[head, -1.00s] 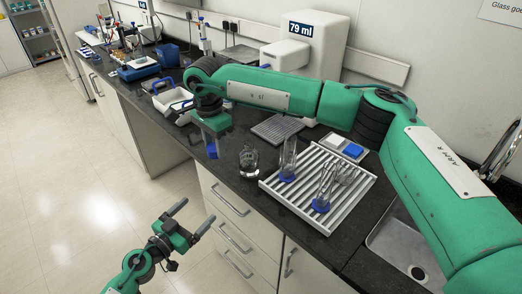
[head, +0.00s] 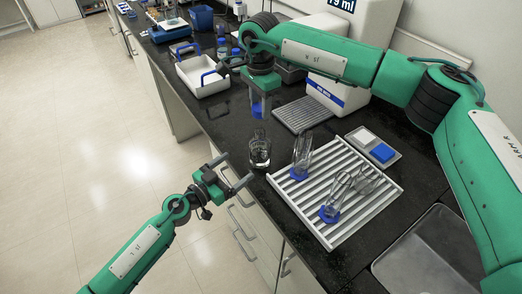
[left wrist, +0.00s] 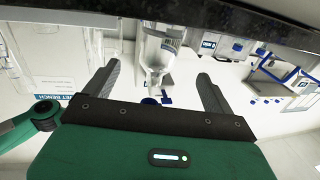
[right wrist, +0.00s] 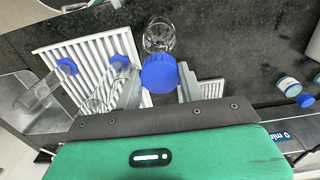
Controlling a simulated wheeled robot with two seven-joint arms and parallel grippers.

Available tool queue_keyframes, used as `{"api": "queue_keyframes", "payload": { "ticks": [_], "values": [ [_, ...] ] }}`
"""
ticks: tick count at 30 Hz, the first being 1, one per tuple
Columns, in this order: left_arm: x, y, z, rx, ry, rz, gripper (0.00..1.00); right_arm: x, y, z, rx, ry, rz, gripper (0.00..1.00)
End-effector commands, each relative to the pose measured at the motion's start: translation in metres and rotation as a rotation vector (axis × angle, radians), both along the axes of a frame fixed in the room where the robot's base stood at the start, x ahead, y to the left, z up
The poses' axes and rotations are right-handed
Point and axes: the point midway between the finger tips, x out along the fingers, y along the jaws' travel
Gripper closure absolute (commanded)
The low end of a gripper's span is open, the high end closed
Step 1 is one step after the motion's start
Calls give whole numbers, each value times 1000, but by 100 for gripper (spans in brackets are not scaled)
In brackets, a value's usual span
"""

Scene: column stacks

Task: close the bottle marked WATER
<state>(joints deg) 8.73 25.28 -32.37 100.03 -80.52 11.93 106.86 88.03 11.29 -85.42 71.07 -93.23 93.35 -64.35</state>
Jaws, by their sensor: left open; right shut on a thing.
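A clear glass bottle (head: 260,153) stands upright and uncapped on the black bench, left of a slatted rack. It also shows in the right wrist view (right wrist: 158,36) and between my left fingers in the left wrist view (left wrist: 157,60), with a small label too blurred to read surely. My right gripper (head: 260,104) points down above the bottle, shut on a blue cap (right wrist: 159,74). The cap is apart from the bottle's mouth. My left gripper (head: 233,171) is open and empty at the bench's front edge, its fingers pointing towards the bottle without touching it.
The slatted rack (head: 340,236) holds glassware with blue bases. A white tray (head: 203,82), blue-capped bottles (head: 222,48) and a white dispenser (head: 350,45) stand farther back.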

Motion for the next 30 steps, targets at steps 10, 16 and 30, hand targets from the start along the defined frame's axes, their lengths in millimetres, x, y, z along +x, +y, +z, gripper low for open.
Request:
{"api": "queue_keyframes", "payload": {
  "ticks": [10, 16, 30],
  "values": [
    [42, -42, 2, -3, -3, 0, 12, 0, 0, 0, 0, 0, 0, 85],
    [66, -67, 1, -3, 0, 0, 12, 0, 0, 0, 0, 0, 0, 85],
    [82, -82, 0, -1, -1, 0, 12, 0, 0, 0, 0, 0, 0, 85]
  ]
}}
